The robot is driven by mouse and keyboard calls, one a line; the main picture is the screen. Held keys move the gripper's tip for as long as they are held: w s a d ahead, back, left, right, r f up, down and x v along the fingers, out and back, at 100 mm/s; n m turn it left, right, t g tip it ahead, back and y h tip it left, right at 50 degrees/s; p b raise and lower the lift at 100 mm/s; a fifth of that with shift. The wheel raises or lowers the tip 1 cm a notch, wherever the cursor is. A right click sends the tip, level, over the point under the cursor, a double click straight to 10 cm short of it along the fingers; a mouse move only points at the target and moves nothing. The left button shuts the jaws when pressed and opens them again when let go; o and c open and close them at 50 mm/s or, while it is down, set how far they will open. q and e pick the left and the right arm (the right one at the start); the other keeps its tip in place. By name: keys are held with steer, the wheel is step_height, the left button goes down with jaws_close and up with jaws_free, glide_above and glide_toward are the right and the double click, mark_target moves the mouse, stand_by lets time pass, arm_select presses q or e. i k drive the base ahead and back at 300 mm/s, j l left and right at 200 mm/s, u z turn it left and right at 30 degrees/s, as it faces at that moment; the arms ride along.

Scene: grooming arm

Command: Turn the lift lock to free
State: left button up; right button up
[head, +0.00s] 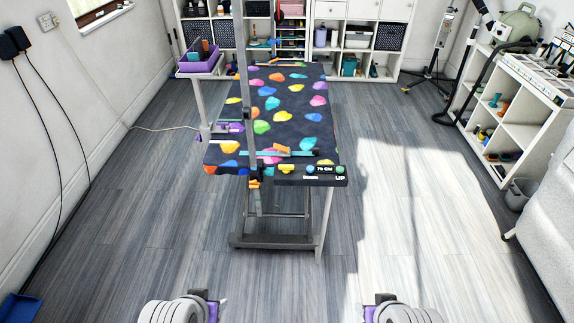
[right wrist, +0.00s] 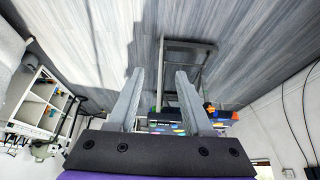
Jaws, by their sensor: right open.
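The grooming table (head: 238,160), with a dark top patterned in bright blobs, stands ahead of me. A black control panel (head: 312,181) on its near edge reads "76 CM" and "UP". It carries a yellow piece (head: 286,168), a blue knob (head: 310,169) and a green knob (head: 339,169). An orange piece (head: 254,184) sits low on the grey post. I cannot tell which part is the lift lock. My left gripper (head: 212,306) and right gripper (head: 369,313) are low at the bottom, well short of the table. In the right wrist view my right gripper (right wrist: 160,74) is open and empty.
A grey post (head: 243,80) rises along the table. A purple bin (head: 202,62) stands at its far left corner. White shelves (head: 361,10) line the back, and another white shelf unit (head: 515,125) stands right. The floor (head: 290,283) between me and the table is clear.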

mark_target(286, 169)
steer(key=i+u, duration=0.25)
steer(key=i, duration=0.25)
steer(key=i+l+u, duration=0.1)
steer(key=i+u, duration=0.2)
steer(key=i, duration=0.2)
